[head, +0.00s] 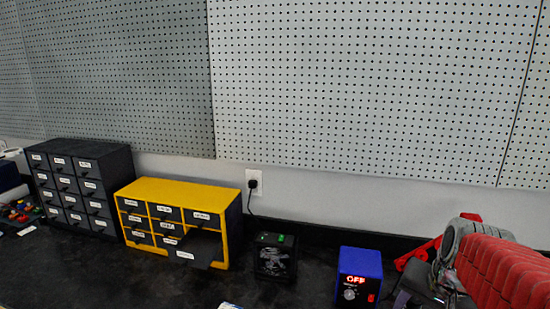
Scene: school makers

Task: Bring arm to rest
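At the lower right edge of the head view there is a large red ribbed part (510,275) with a grey rounded part beside it. It looks like my arm, close to the camera and cut off by the frame. Thin red pieces show just behind and left of the grey part. I cannot make out the fingertips of my gripper there, nor whether anything is between them.
A black drawer cabinet (82,185) and a yellow drawer cabinet (185,190) with one drawer pulled out stand on the dark bench (110,280). A black box (275,257) and a blue box (360,275) reading OFF stand to their right. Pegboard (370,90) covers the wall.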

